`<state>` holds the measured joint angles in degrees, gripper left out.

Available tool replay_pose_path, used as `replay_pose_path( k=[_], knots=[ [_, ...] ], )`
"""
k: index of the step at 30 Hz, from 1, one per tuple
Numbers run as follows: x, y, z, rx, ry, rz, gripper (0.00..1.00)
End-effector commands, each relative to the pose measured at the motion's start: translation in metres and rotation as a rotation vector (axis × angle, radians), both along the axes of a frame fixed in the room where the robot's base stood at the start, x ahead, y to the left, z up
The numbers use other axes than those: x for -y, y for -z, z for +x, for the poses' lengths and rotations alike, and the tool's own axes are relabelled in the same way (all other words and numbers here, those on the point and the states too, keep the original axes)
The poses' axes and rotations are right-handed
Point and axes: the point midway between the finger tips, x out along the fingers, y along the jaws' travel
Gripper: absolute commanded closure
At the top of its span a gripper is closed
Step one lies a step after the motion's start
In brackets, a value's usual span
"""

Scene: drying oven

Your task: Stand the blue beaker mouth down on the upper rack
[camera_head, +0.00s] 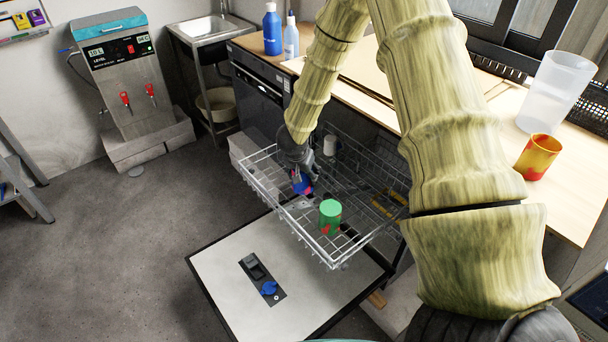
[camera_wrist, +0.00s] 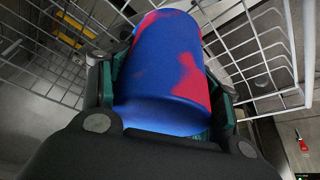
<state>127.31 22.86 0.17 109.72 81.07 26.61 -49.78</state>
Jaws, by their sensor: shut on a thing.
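The blue beaker (camera_head: 302,184), with red patches, is between the fingers of my gripper (camera_head: 300,172) over the left part of the pulled-out wire rack (camera_head: 262,184). In the wrist view the beaker (camera_wrist: 167,65) fills the middle, with a dark finger on each side of it. My gripper is shut on it. Rack wires show behind and beside the beaker. I cannot tell whether it touches the rack floor, nor clearly which end is its mouth.
A green beaker (camera_head: 330,216) with red marks stands on the rack to the right of my gripper. A pale cup (camera_head: 330,145) is farther back in the rack. The open door (camera_head: 220,276) lies flat below. An orange-yellow cup (camera_head: 538,157) and a frosted container (camera_head: 556,90) stand on the counter.

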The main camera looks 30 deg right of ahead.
Motion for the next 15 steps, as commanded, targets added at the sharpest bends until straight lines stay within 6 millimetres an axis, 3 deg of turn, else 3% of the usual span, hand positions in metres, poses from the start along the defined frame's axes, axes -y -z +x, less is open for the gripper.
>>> replay_pose_path(
  k=[10, 15],
  knots=[
    [-0.001, -0.005, -0.001, -0.002, -0.001, 0.0, 0.6],
    [-0.001, 0.015, -0.001, -0.002, -0.001, 0.0, 0.6]
  ],
)
